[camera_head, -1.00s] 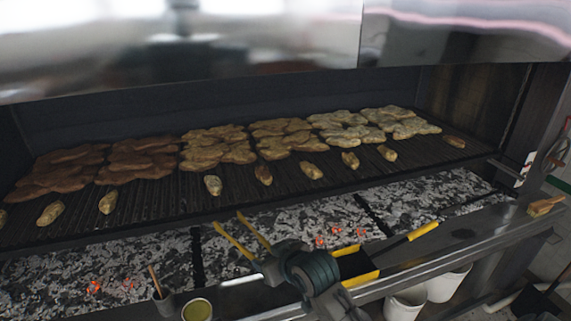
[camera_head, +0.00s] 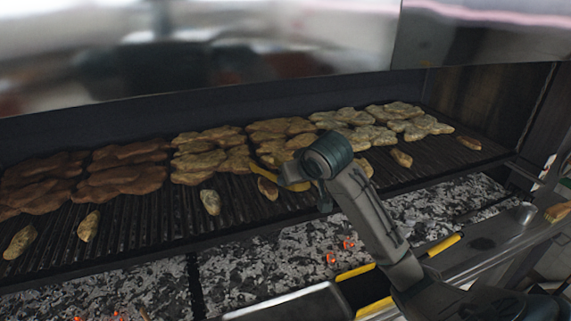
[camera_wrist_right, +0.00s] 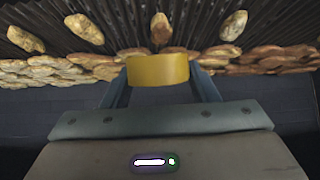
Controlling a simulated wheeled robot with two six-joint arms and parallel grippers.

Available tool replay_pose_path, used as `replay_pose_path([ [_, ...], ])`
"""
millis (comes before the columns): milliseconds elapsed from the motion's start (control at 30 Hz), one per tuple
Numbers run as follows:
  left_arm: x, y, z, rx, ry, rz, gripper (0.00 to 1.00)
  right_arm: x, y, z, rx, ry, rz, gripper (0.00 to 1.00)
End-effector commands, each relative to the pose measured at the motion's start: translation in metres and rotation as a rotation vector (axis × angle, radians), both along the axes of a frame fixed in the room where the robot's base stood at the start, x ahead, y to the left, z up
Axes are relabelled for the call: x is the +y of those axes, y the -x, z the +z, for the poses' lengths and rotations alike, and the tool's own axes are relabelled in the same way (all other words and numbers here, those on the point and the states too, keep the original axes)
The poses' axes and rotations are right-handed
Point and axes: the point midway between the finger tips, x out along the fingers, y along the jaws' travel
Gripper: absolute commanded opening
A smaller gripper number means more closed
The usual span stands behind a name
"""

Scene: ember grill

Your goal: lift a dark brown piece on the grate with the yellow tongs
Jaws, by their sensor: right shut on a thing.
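My right gripper (camera_head: 300,180) reaches in from the right over the grate (camera_head: 160,220). It is shut on the yellow tongs (camera_head: 265,172), which also show between its fingers in the right wrist view (camera_wrist_right: 158,70). A small brown piece (camera_head: 268,189) lies on the grate just below the tongs; it shows right beyond them in the wrist view (camera_wrist_right: 160,29). I cannot tell whether the tongs touch it. Dark brown pieces are heaped at the left of the grate (camera_head: 125,170), and a single one lies far right (camera_head: 470,143). My left gripper is not in view.
Paler pieces are heaped along the back of the grate (camera_head: 210,160). Several single pieces lie along its front, such as one pale piece (camera_head: 210,202). Grey coals with glowing spots (camera_head: 250,270) lie below. A metal hood (camera_head: 200,60) hangs above.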

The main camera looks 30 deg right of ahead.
Motion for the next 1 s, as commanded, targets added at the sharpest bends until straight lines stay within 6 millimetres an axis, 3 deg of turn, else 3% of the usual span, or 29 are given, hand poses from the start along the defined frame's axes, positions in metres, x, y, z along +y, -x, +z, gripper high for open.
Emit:
replay_pose_path([
  [167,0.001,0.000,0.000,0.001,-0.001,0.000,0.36,0.000,0.000,-0.005,0.004,0.000,-0.001,0.47],
  [400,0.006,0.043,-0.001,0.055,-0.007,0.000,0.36,0.000,0.001,-0.027,0.005,0.000,-0.001,0.47],
  [500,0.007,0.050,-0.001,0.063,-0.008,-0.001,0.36,0.000,0.001,-0.037,0.005,0.000,0.001,0.47],
  [633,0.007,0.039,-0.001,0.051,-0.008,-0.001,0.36,0.000,0.001,-0.050,0.004,0.001,0.000,0.47],
  [833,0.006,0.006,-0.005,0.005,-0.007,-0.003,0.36,0.000,0.001,-0.071,0.003,0.000,0.001,0.47],
  [1000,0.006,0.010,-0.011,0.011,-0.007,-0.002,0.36,0.000,0.001,-0.083,0.002,0.001,0.000,0.47],
])
